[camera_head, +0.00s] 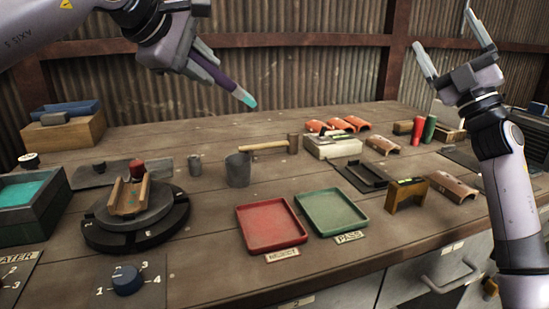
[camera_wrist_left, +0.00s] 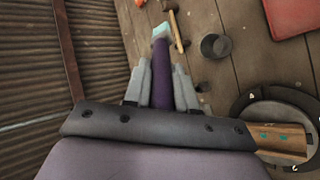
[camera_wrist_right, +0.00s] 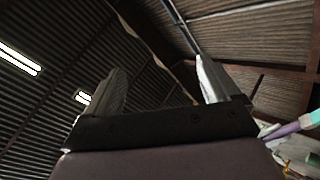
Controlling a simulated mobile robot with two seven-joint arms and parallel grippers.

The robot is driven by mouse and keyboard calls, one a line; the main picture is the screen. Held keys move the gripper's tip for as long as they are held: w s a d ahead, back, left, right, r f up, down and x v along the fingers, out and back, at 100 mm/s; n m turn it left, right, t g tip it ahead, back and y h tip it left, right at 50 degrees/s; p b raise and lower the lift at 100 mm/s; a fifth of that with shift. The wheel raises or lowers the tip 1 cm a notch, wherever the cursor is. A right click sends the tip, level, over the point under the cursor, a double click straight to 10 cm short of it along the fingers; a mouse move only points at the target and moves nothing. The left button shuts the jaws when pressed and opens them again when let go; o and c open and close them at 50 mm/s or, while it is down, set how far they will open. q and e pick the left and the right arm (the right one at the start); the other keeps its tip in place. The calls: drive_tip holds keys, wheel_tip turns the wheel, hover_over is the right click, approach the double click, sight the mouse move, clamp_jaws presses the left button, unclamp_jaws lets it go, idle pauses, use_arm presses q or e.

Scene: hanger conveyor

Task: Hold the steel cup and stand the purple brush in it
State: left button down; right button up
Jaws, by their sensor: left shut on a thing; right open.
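The steel cup (camera_head: 238,171) stands upright on the wooden bench, its opening facing up. In the left wrist view the cup (camera_wrist_left: 215,46) stands right of the brush. My left gripper (camera_head: 207,68) is shut on the purple brush (camera_head: 228,84), above the bench and up-left of the cup. The brush is tilted, its teal bristle end pointing down and right, apart from the cup. In the left wrist view the brush (camera_wrist_left: 161,72) lies between the fingers. My right gripper (camera_head: 452,55) is open and empty, raised at the right with its fingers pointing up, far from the cup.
A mallet (camera_head: 262,146) lies right behind the cup. A small metal cylinder (camera_head: 194,165) stands left of it. A turntable (camera_head: 136,222) is at the left; red (camera_head: 300,239) and green (camera_head: 361,222) trays lie in front. Blocks and orange pieces fill the back right.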

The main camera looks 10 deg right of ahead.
sight(239, 171)
drive_tip(key=w+a+f+n+g+y, duration=0.15)
drive_tip(key=a+n+g+y, duration=0.35)
drive_tip(key=a+n, duration=0.5)
drive_tip(key=a+f+n+g+y, duration=0.3)
drive_tip(key=a+n+g, duration=0.45)
drive_tip(key=a, duration=0.35)
drive_tip(key=a+f+n+g+h, duration=0.1)
drive_tip(key=a+f+n+h, duration=0.1)
drive_tip(key=f, duration=0.3)
drive_tip(key=a+f+n+g+h, duration=0.2)
drive_tip(key=a+f+n+h, duration=0.1)
drive_tip(key=f, duration=0.3)
drive_tip(key=w+a+f+n+g+h, duration=0.1)
drive_tip(key=a+f+n+h, duration=0.1)
drive_tip(key=a+f+n, duration=0.2)
wheel_tip(239, 171, down, 2)
drive_tip(key=shift+w+f+g, duration=0.1)
drive_tip(key=shift+f+g, duration=0.15)
drive_tip(key=shift+g, duration=0.1)
drive_tip(key=shift+f+x, duration=0.15)
drive_tip(key=shift+x, duration=2.85)
drive_tip(key=shift+f+x, duration=0.1)
drive_tip(key=shift+x, duration=2.9)
drive_tip(key=shift+d, duration=0.15)
drive_tip(key=c, duration=1.1)
drive_tip(key=shift+o, duration=0.2)
drive_tip(key=shift+h, duration=0.4)
